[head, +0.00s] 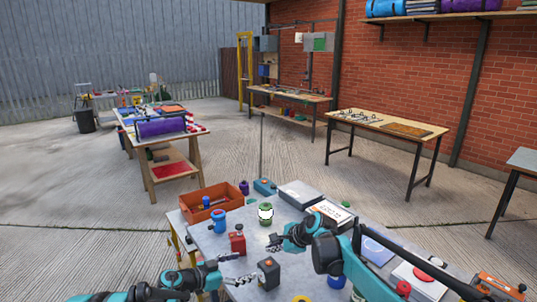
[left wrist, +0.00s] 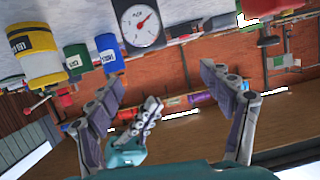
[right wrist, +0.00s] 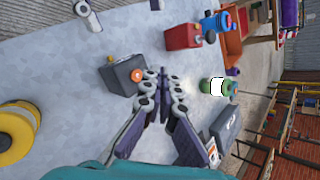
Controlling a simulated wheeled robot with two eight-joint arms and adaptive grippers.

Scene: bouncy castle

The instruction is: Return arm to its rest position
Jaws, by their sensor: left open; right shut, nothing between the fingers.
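My left gripper (head: 241,281) is low over the front left of the grey worktable (head: 290,232) in the head view. Its two fingers stand wide apart and empty in the left wrist view (left wrist: 163,80). My right gripper (head: 272,243) is above the middle of the table, its fingers together with nothing between them in the right wrist view (right wrist: 167,80). It also shows between the left fingers in the left wrist view (left wrist: 150,115), farther off. A dark grey box with an orange knob (head: 268,275) stands close to both grippers; the right wrist view shows it beside the right fingertips (right wrist: 122,76).
A red can (head: 237,244), blue can (head: 219,222), green-and-white canister (head: 265,213) and orange crate (head: 198,205) stand on the table. A gauge (left wrist: 142,27) and yellow canister (left wrist: 35,55) show in the left wrist view. Open concrete floor lies beyond the table.

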